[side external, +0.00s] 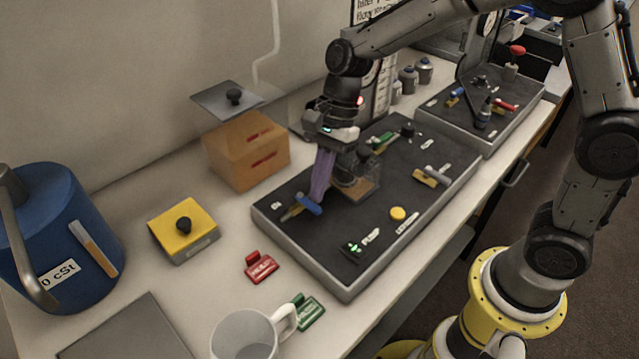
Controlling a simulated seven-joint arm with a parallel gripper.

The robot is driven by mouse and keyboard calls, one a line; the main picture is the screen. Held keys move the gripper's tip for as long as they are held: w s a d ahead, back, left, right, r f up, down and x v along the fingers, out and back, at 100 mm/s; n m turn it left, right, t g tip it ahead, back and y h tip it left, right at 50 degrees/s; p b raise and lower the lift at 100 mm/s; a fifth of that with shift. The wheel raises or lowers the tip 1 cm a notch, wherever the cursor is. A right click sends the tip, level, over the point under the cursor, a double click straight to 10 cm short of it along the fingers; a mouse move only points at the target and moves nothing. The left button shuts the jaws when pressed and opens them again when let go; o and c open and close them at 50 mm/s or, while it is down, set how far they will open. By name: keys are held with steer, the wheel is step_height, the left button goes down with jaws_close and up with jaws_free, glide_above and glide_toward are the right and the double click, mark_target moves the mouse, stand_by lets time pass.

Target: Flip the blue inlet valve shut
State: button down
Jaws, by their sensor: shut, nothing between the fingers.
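The blue inlet valve handle (309,204) sits on a brass body at the left end of the dark panel (330,246). Its blue lever points to the lower right, at an angle to the brass stub. My gripper (319,198) points down over the panel, right at the blue handle. Its purple fingers are shut with nothing held. The fingertips are beside or touching the blue handle; I cannot tell which from this angle.
A clear-walled cylinder on a wooden base (362,190) stands just right of my fingers. The panel also carries a green valve (384,143), a grey-handled valve (436,174) and a yellow button (398,214).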

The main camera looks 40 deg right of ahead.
steer(key=v, duration=1)
steer(key=shift+s, duration=0.3)
steer(key=s+d+r+n+t+h, duration=0.1)
steer(key=s+d+r+n+t, duration=0.3)
steer(key=s+r, duration=0.45)
steer(key=s+d+f+n+t+h, duration=0.2)
steer(key=s+d+f+n+h, duration=0.1)
steer(key=s+d+f+n, duration=0.4)
steer(key=shift+s+n, duration=1.9)
steer(key=shift+n, duration=0.7)
steer(key=shift+r, duration=0.1)
